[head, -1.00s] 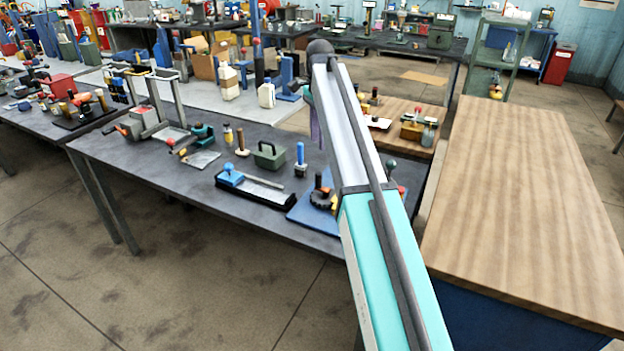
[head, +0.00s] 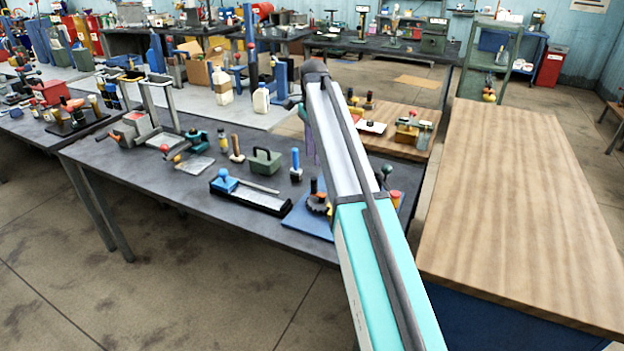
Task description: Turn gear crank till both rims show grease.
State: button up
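A dark toothed gear (head: 318,204) with an upright dark handle stands on a blue base plate (head: 298,224) at the front right of the dark workbench. My arm (head: 345,180) crosses in front of this plate and hides its right part. A dark ball knob (head: 387,170) and a red and yellow part (head: 396,198) show just right of my arm. I cannot tell whether they belong to the same device. The gear rims are too small to show any grease. My gripper is not visible; the arm's far end shows only a dark joint.
The dark workbench (head: 130,205) also holds a black tray with a blue-handled tool (head: 250,193), a green box (head: 264,160) and a blue-topped bottle (head: 296,166). A bare wooden-topped counter (head: 530,210) stands to the right. Open floor lies in front of the workbench.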

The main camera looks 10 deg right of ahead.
aim_at(313, 179)
notch_tip(313, 179, down, 11)
jog(key=shift+r+p, duration=0.2)
jog(key=shift+p, duration=1)
grip_shut()
jog(key=shift+s, duration=0.1)
